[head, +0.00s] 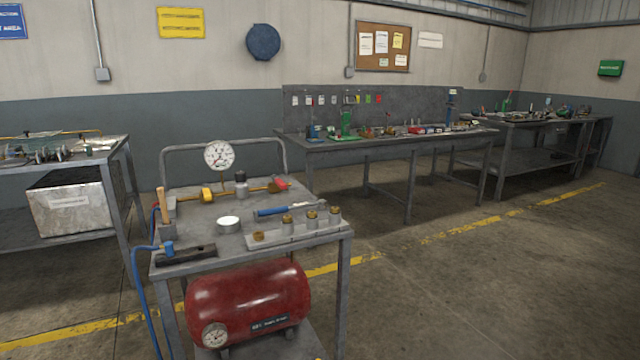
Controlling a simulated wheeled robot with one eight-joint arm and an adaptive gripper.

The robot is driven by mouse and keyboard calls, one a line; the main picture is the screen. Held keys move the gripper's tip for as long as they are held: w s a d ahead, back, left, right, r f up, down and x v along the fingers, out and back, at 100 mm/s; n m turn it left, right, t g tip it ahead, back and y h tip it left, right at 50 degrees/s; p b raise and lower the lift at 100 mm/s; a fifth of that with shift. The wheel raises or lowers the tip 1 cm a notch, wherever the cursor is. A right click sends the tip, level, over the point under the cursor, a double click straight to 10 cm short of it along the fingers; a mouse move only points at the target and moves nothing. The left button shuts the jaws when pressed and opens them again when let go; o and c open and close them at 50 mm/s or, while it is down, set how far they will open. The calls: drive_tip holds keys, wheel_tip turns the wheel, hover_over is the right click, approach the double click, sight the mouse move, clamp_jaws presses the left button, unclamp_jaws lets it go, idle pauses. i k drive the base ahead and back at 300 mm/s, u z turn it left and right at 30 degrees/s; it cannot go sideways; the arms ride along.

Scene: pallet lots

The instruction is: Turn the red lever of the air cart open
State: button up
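The air cart stands in front of me in the head view, a grey metal cart (190,229) with a red air tank (250,298) on its lower level. A brass pipe line with a yellow fitting (206,194) runs across the back of its top. A small red part that looks like the red lever (281,184) sits at the right end of this line. It is too small to tell its exact angle. A white dial gauge (219,155) stands up from the line. My gripper is not in view.
On the cart top lie a blue-handled tool (275,210), a rack (300,230) with brass fittings, a white round tin (229,224) and a wooden-handled tool (162,201). A blue hose (137,290) hangs at the left. Workbenches (385,143) stand behind; the right floor is clear.

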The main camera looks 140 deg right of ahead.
sight(281, 184)
drive_tip(key=z, duration=5)
